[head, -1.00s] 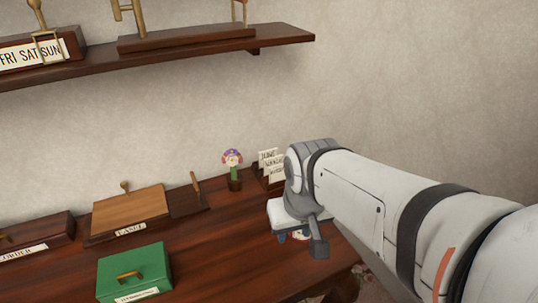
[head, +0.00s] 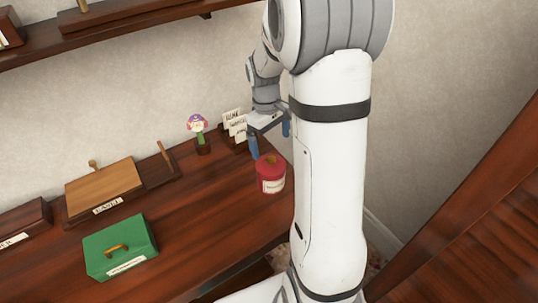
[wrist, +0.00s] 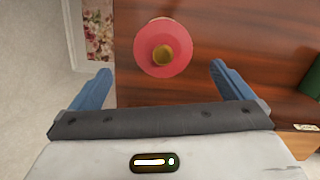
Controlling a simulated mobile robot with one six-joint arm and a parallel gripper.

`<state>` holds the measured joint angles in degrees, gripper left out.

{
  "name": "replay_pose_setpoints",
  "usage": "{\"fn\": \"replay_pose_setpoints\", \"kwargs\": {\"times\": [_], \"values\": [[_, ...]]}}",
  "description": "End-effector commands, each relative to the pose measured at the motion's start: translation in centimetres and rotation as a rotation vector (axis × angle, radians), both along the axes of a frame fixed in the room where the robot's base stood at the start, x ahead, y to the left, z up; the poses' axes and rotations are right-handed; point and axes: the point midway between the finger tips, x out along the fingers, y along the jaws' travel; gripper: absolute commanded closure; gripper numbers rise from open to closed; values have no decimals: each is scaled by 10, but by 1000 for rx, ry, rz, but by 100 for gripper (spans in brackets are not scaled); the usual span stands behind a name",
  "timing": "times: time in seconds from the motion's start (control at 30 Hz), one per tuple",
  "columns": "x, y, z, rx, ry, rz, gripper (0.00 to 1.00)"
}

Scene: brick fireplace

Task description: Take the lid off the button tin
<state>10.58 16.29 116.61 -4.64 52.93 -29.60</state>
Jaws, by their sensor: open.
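The button tin (head: 271,180) is a red round tin with a pale label, standing upright near the right end of the wooden table. Its red lid (wrist: 148,57) with a brass-coloured knob (wrist: 163,55) is on top, seen from above in the wrist view. My gripper (head: 271,146) is open and empty, with its blue fingers above and a little behind the tin in the head view. In the wrist view my gripper (wrist: 160,78) has its fingers spread wide, and the lid shows beyond and between them. No finger visibly touches the tin.
A green box (head: 120,247) with a brass handle sits at the front left. A labelled wooden easel box (head: 104,185), a small flower pot (head: 203,146) and a card holder (head: 235,130) stand along the back. Bare table lies left of the tin.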

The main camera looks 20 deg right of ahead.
Motion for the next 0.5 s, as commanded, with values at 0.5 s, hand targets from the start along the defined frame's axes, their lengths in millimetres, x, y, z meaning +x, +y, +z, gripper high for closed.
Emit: {"fn": "replay_pose_setpoints", "kwargs": {"times": [0.5], "values": [[-4, 2, -65, 0, 6, 3, 0]]}}
